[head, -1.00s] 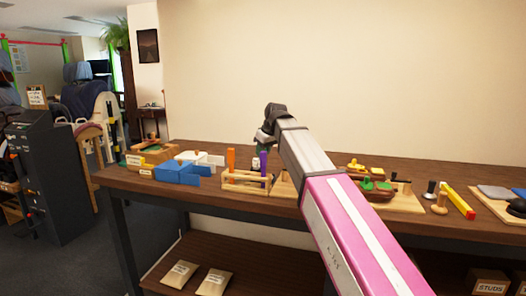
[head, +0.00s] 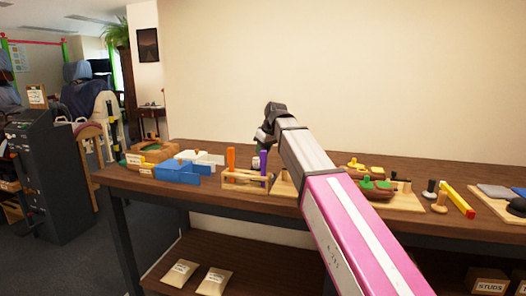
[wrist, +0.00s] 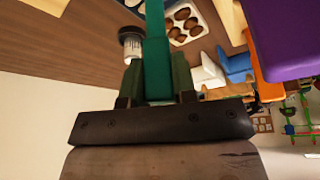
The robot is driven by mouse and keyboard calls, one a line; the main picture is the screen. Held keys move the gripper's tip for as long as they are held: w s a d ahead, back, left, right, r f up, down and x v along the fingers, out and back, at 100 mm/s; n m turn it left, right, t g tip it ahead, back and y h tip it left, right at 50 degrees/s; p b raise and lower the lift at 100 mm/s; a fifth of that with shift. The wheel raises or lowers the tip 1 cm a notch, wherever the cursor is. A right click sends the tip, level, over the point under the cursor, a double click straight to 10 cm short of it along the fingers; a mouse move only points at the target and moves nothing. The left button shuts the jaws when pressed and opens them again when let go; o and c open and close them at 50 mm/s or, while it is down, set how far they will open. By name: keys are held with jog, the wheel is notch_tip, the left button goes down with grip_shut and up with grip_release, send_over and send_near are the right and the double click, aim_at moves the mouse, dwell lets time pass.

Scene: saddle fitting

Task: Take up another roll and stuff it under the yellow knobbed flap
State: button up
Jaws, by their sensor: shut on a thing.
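My gripper (wrist: 157,75) is shut on a long teal bar-shaped thing (wrist: 157,45) in the wrist view; its far end runs out of the frame. In the head view my gripper (head: 265,135) is above the workbench, seen small and dark at the end of my arm, and what it holds is hard to make out. The yellow knobbed flap (head: 362,168) appears to lie on a board right of my arm, with a green knobbed piece (head: 377,184) in front of it. I cannot tell which thing is a roll; brown rounded things (wrist: 182,14) sit in a white tray in the wrist view.
A wooden rack (head: 245,181) holds an orange handle (head: 231,158) and a purple handle (head: 263,162) just below my gripper. A blue box (head: 177,171) stands left of it. A yellow bar with a red end (head: 457,199) lies on the right.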

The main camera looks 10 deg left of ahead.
jog(key=shift+r, duration=3.45)
